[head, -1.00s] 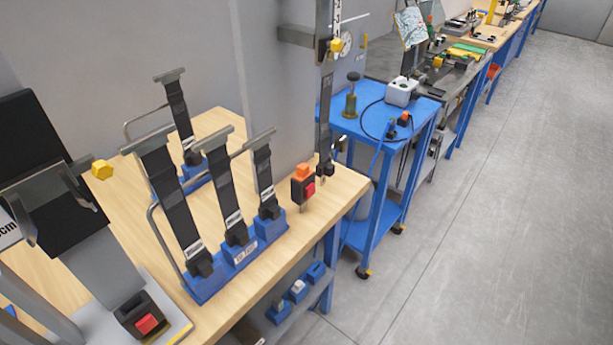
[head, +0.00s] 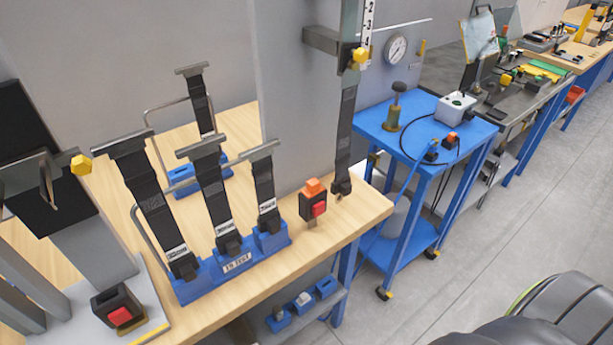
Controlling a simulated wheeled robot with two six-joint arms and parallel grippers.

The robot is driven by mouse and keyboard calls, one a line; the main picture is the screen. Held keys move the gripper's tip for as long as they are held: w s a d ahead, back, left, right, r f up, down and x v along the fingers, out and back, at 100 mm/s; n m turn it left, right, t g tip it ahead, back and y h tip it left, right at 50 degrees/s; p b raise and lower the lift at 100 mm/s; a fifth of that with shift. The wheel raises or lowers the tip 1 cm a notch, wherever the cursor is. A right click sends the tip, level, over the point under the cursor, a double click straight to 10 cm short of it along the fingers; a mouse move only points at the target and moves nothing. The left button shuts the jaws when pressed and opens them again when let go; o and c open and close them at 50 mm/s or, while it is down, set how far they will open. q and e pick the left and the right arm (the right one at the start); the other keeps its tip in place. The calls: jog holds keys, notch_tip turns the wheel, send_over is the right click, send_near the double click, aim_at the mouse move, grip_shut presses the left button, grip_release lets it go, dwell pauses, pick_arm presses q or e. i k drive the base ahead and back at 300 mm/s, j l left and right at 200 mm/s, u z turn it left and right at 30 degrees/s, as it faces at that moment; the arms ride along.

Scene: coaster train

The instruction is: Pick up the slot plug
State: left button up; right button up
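I cannot tell for certain which thing is the slot plug. An orange block (head: 314,187) sits on top of a black buckle with a red button (head: 319,208), near the right end of the wooden bench. It may be the plug in the buckle's slot. A similar small orange and black piece (head: 452,140) lies on the blue cart, beside a black cable. Neither of my grippers is in view.
A blue holder labelled "IN TEST" (head: 237,264) carries upright black straps on the wooden bench (head: 345,225). Another red-button buckle (head: 119,312) stands at lower left. Small blue bins (head: 304,300) sit on the shelf below. The blue cart (head: 395,142) stands right of the bench.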

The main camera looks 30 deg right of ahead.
aim_at(313, 186)
jog(key=l+u, duration=0.1)
jog(key=l, duration=0.4)
jog(key=k+l+u, duration=0.1)
jog(key=l, duration=0.9)
jog(key=k+l+u, duration=0.15)
jog(key=l, duration=0.35)
jog(key=k+l+u, duration=0.1)
jog(key=l, duration=0.35)
